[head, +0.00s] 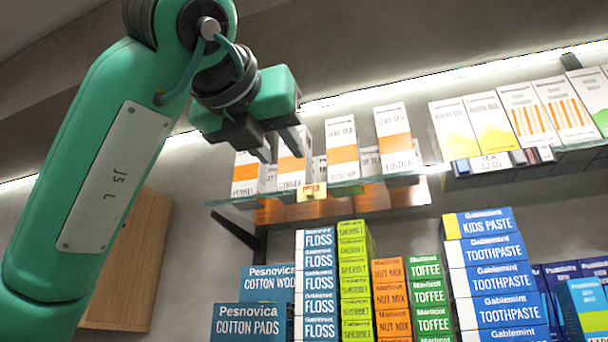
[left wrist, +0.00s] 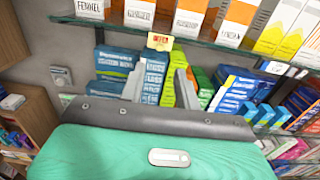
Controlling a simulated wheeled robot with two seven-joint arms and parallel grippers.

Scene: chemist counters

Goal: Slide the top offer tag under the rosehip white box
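The offer tag (head: 312,191), yellow with a red part, sits on the front edge of the upper glass shelf below the ginger box (head: 291,168). It also shows in the left wrist view (left wrist: 159,41). The white box I take for rosehip (head: 342,170), with an orange band, stands right of ginger; its small print is blurred. It also shows in the left wrist view (left wrist: 189,20). My left gripper (head: 280,150) is open and empty, in front of the tea boxes. In the left wrist view, its fingers (left wrist: 159,82) are apart, with the tag beyond them. My right gripper is not in view.
A linden box (head: 395,140) stands right of rosehip, and fennel (head: 246,174) is left of ginger. The glass shelf (head: 360,186) runs under them. Stacked floss (head: 317,285), sherbet and toothpaste (head: 495,280) boxes stand below. A wooden panel (head: 135,260) is at left.

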